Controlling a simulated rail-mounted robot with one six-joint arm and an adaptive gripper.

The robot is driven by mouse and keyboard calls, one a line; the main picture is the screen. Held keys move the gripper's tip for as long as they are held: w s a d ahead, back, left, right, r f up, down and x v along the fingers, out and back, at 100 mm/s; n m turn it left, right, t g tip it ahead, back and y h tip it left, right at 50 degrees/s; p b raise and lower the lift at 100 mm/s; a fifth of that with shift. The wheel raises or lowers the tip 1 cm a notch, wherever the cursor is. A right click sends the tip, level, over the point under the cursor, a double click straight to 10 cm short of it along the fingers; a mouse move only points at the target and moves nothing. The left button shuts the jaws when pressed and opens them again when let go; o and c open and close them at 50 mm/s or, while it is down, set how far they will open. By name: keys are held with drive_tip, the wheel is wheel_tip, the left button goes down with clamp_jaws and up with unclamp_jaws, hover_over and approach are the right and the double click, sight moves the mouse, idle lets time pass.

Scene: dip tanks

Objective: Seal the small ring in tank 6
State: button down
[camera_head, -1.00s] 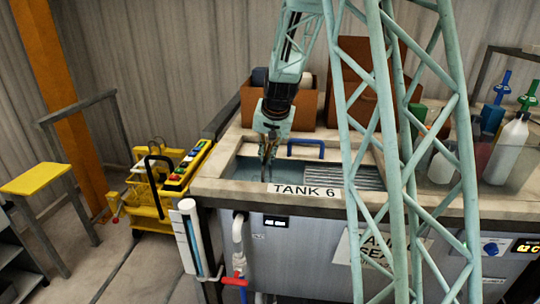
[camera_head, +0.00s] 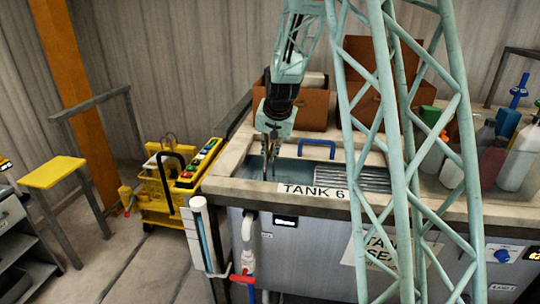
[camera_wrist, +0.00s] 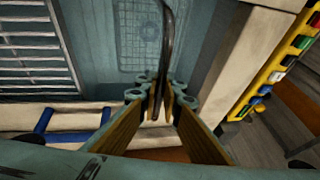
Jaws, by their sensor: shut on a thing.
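Tank 6 (camera_head: 240,190) is an open basin with a pale rim and grey-blue liquid, its label on the front edge. My gripper (camera_head: 270,158) is over the left part of the tank, pointing down. In the wrist view my gripper (camera_wrist: 160,103) is shut on a thin dark curved rod (camera_wrist: 167,45), which reaches out over the liquid. A faint mesh shape (camera_wrist: 138,25) shows in the tank beside the rod; a round outline lies near it. I cannot make out the small ring clearly.
A slatted grey panel (camera_head: 350,178) covers the tank's right part. A blue handle (camera_head: 318,146) stands at the back rim and bottles (camera_head: 520,155) at the right. Brown boxes (camera_head: 308,108) stand behind.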

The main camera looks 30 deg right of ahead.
drive_tip(key=shift+d, duration=0.1)
drive_tip(key=shift+s+d+b, duration=0.55)
drive_tip(key=shift+s+d, duration=0.2)
drive_tip(key=shift+d, duration=0.3)
drive_tip(key=shift+s+d+b, duration=0.65)
drive_tip(key=shift+s+d, duration=0.1)
drive_tip(key=shift+d, duration=0.1)
drive_tip(key=shift+w+a+r, duration=0.1)
drive_tip(key=shift+w+a+p, duration=0.55)
drive_tip(key=shift+w+a, duration=0.2)
drive_tip(key=shift+a, duration=0.2)
drive_tip(key=shift+w+a+p, duration=0.55)
drive_tip(key=shift+w+a, duration=0.15)
drive_tip(key=shift+a, duration=0.25)
drive_tip(key=shift+s+d, duration=0.15)
drive_tip(key=shift+s+d+b, duration=0.55)
drive_tip(key=shift+s+d, duration=0.1)
drive_tip(key=shift+d, duration=0.2)
